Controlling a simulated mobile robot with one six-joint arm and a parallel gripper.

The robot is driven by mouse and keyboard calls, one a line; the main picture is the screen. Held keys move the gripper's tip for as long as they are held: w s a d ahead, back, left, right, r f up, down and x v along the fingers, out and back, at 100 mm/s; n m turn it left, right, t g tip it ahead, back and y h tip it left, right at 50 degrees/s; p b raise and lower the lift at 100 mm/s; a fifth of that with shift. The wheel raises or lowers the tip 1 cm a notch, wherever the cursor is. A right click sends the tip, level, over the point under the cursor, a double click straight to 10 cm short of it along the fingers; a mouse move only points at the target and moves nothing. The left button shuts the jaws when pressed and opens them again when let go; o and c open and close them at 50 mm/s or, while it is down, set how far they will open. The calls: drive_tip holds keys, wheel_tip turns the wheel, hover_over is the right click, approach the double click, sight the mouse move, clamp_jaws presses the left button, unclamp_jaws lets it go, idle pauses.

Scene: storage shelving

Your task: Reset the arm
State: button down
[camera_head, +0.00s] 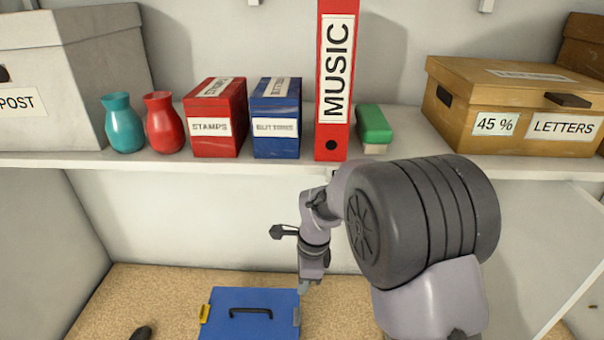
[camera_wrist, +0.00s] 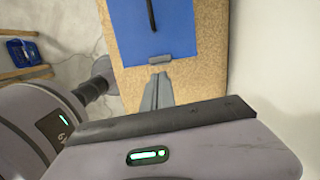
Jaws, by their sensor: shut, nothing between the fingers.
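My arm reaches from the lower right of the head view, and my gripper (camera_head: 304,286) points down just beside the right side of a blue case (camera_head: 222,320) with a dark handle. In the wrist view my gripper (camera_wrist: 158,78) is shut with nothing between its fingers. Its fingertips are close to the grey latch on the edge of the blue case (camera_wrist: 175,30). I cannot tell whether they touch it.
Above is a white shelf (camera_head: 250,168) with a grey box (camera_head: 60,70), two vases, a red box (camera_head: 217,118), a blue box (camera_head: 277,118), a red MUSIC binder (camera_head: 333,80), a green-topped item (camera_head: 373,127) and a LETTERS box (camera_head: 515,105). A side panel stands right.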

drive_tip(key=s+d+f+n+t+b, duration=0.1)
drive_tip(key=s+d+n+t+b, duration=0.1)
drive_tip(key=s+b, duration=0.6)
drive_tip(key=s+d+f+n+t+b, duration=0.1)
drive_tip(key=s+d+f+n+b, duration=0.1)
drive_tip(key=s+d+n+b, duration=0.3)
drive_tip(key=s+d+f+n+t+b, duration=0.2)
drive_tip(key=s+n+b, duration=0.4)
drive_tip(key=s+b, duration=0.4)
drive_tip(key=shift+s+d+t+b, duration=0.3)
drive_tip(key=shift+s+d, duration=0.15)
drive_tip(key=shift+d, duration=0.2)
